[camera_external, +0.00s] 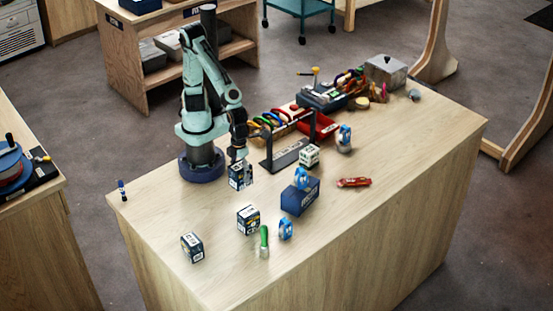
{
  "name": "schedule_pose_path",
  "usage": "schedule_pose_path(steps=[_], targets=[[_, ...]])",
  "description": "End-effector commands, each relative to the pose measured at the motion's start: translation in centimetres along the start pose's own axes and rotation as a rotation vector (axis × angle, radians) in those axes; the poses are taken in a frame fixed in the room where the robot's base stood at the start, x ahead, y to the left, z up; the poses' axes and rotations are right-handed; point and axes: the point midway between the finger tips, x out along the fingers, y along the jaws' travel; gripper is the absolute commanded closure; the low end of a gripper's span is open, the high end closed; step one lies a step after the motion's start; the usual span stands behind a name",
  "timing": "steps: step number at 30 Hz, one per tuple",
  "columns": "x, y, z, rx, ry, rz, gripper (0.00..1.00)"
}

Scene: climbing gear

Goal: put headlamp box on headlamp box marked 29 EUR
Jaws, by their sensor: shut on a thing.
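My gripper (239,158) points down near the arm's base and is shut on a dark blue and white headlamp box (241,176). I cannot tell whether this box is clear of the table. A similar box (248,220) stands below it in the picture, and another similar box (192,247) stands farther to the lower left. The price marks are too small to read, so I cannot tell which box is marked 29 EUR.
A larger blue box (299,202) carries a blue item (301,178). A dark upright frame (288,154) is right of my gripper. The table's right part (420,150) is clear.

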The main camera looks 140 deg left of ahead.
Motion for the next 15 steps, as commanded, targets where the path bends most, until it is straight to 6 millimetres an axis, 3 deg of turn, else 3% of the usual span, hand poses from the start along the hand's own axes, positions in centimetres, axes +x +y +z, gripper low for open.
schedule_pose_path(steps=[1,6,11,15], targets=[[1.3,-0.7,0.0,-0.002,-0.005,0.007,0.91],[3.6,-2.8,-0.5,0.000,-0.002,0.003,0.91],[4.7,-3.7,-0.7,0.000,-0.001,0.002,0.91],[6.9,-3.8,-0.8,0.001,0.000,0.004,0.91]])
